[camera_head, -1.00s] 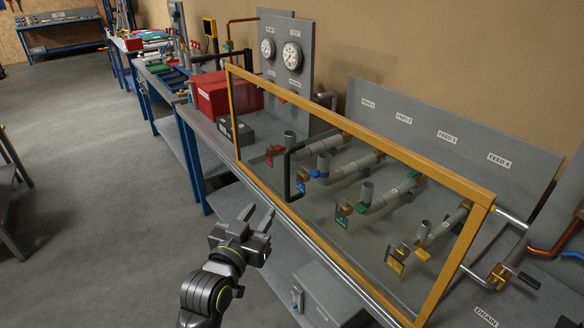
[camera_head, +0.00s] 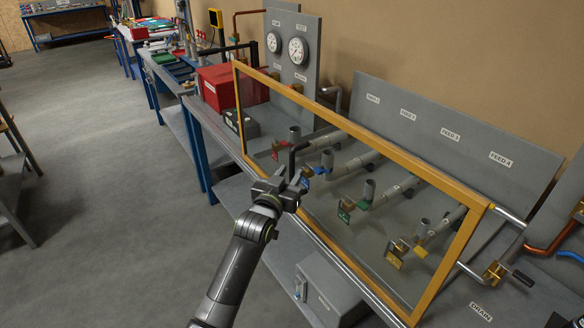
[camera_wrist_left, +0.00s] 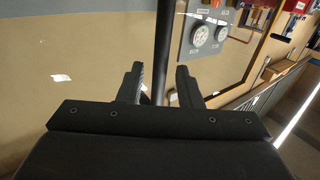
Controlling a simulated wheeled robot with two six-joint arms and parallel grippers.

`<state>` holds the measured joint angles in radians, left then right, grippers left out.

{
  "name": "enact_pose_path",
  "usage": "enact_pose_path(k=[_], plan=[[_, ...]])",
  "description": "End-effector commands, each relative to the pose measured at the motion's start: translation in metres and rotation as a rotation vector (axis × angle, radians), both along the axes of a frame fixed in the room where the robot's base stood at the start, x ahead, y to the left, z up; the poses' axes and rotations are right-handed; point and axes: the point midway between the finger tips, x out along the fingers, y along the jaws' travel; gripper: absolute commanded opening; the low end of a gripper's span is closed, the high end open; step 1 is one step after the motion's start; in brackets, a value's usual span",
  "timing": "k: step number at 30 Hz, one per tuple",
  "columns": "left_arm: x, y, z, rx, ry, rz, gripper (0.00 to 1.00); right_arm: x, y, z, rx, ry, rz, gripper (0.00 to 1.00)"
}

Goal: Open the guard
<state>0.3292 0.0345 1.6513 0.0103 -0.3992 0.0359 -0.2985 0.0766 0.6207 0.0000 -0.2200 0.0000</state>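The guard (camera_head: 451,265) is a clear panel in a yellow frame, standing shut in front of a row of valves with coloured tags. Its black handle (camera_head: 292,158) is a bar on the panel's left part. My left gripper (camera_head: 291,182) is at the lower part of this handle. In the left wrist view the handle (camera_wrist_left: 162,45) runs upright between the two open fingers of my left gripper (camera_wrist_left: 160,85), with small gaps seen on both sides. The gripper hides the handle's lower end in the head view. My right gripper is not in view.
Behind the guard stands a grey panel with feed labels (camera_head: 455,120). A gauge board (camera_head: 296,75) and a red box (camera_head: 217,88) are to its left. A drain valve (camera_head: 493,272) sits to its right. A grey box (camera_head: 325,290) lies below the bench.

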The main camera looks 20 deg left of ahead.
Motion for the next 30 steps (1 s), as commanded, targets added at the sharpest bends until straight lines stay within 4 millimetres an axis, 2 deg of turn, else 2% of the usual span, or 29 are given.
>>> enact_pose_path(k=[6, 18, 26, 30], plan=[[0.018, -0.001, 0.000, 0.000, 0.000, 0.000, 0.32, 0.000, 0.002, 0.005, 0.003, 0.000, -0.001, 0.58], [0.023, -0.002, 0.000, 0.000, 0.000, 0.000, 0.32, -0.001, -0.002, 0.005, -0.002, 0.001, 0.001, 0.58], [0.023, -0.002, 0.000, 0.000, 0.000, 0.000, 0.00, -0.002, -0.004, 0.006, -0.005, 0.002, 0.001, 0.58], [0.023, -0.002, 0.000, 0.000, 0.000, 0.000, 0.00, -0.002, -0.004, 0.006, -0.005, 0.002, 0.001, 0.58]])
